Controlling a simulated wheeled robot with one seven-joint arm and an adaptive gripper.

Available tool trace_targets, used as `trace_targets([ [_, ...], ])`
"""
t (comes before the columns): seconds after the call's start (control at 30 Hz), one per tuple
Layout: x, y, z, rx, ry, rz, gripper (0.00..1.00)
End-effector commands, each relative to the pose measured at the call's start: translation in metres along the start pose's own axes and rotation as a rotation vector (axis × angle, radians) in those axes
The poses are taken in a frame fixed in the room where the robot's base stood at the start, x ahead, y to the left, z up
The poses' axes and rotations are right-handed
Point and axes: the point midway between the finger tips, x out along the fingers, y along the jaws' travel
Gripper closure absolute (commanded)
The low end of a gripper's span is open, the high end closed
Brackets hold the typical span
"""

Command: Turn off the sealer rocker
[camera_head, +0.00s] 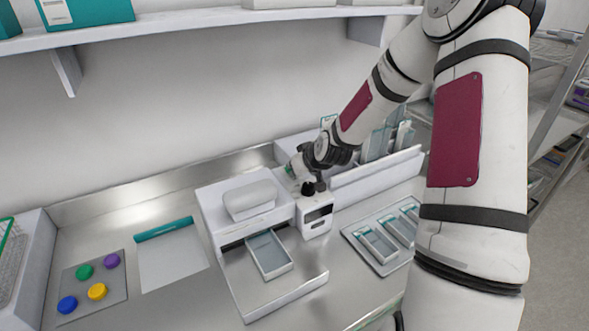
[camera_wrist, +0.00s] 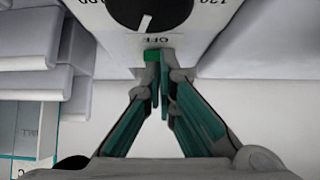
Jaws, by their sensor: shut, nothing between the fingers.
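The white sealer (camera_head: 211,208) stands on the steel bench in the head view, with a control box (camera_head: 316,227) at its right. In the wrist view, a white panel (camera_wrist: 205,20) fills the top and carries a black dial (camera_wrist: 150,10) with a white pointer mark and an upside-down "OFF" label. In the head view my gripper is mostly hidden behind my wrist.
A grey-blue tray (camera_head: 268,253) sits in the sealer's front opening. A tray with pouches (camera_head: 362,252) lies to the right, and a white rack (camera_head: 377,178) stands behind it. Coloured knobs on a plate (camera_head: 117,291) lie at left. A shelf (camera_head: 215,22) runs above.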

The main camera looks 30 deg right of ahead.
Motion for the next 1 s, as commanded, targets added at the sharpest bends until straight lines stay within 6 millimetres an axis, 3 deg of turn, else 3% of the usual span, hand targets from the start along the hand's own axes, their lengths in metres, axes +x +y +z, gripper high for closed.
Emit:
trace_targets([
  [0.63, 0.003, 0.000, 0.002, 0.000, 0.000, 0.000, 1.00],
  [1.0, 0.010, 0.000, -0.013, -0.002, 0.008, 0.001, 1.00],
])
